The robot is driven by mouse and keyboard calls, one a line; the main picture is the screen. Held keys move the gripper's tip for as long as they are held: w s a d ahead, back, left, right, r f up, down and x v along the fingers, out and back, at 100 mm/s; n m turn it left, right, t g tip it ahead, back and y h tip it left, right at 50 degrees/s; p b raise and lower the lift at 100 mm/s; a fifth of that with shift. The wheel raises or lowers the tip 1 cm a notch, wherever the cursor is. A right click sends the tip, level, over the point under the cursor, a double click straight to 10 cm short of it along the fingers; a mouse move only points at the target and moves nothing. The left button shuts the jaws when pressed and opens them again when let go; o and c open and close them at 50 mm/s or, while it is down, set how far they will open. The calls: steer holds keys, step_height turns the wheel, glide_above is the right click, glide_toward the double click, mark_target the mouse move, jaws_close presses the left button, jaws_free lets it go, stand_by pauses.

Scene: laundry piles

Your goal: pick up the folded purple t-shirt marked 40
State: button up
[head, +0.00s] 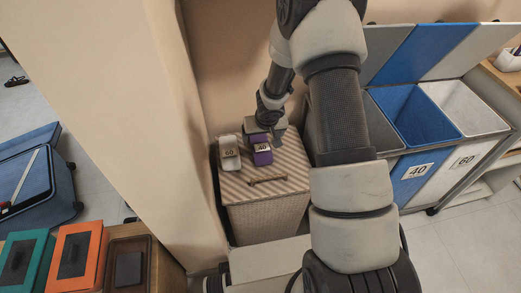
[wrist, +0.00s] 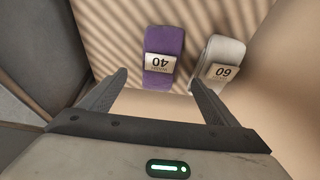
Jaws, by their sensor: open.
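The folded purple t-shirt (head: 261,150) with a white 40 label lies on the lid of a striped wicker hamper (head: 285,174). It also shows in the wrist view (wrist: 164,48), between and ahead of my fingers. A folded white garment (head: 229,152) marked 60 lies just left of it in the head view and right of it in the wrist view (wrist: 217,58). My gripper (head: 267,134) is over the far part of the hamper, by the purple t-shirt. In the wrist view my gripper (wrist: 160,82) is open, with nothing between its fingers.
A beige wall edge (head: 150,110) stands close left of the hamper. To the right are open sorting bins, a blue one marked 40 (head: 411,172) and a white one marked 60 (head: 464,163). Orange (head: 75,252) and teal (head: 25,258) boxes and a blue suitcase (head: 30,180) are at left.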

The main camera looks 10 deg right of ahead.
mark_target(261, 144)
steer(key=x, duration=0.3)
steer(key=shift+w+f, duration=0.1)
steer(key=shift+b+x, duration=0.9)
steer(key=shift+x, duration=1.75)
steer(key=shift+d, duration=0.15)
steer(key=c, duration=1.2)
